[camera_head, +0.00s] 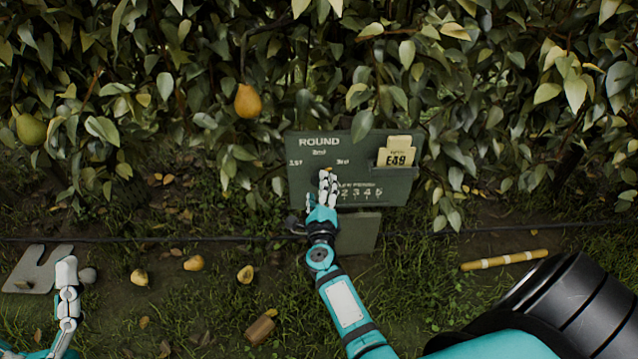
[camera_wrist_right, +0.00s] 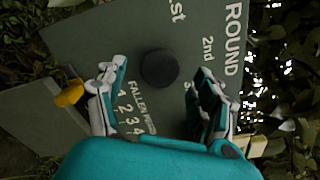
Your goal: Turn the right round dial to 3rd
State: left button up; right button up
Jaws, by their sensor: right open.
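The dark green board (camera_head: 300,183) stands before the hedge, marked ROUND with 1st, 2nd and 3rd. A round black dial (camera_wrist_right: 160,68) shows in the right wrist view, below the ROUND lettering; I cannot make out a pointer on it. My right gripper (camera_head: 327,182) is in front of the board and hides the dial in the head view. In the right wrist view the right gripper (camera_wrist_right: 160,95) is open, with its fingers on either side of the dial and apart from it. My left gripper (camera_head: 67,285) is at the lower left, far from the board; its opening is unclear.
Yellow cards marked E49 (camera_head: 396,157) sit in a holder at the board's right. A number row (camera_head: 360,192) runs below. Pears hang in the hedge (camera_head: 248,101), and several lie on the grass (camera_head: 194,263). A yellow stick (camera_head: 505,260) lies at right.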

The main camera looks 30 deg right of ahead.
jog(key=shift+v, duration=2.35)
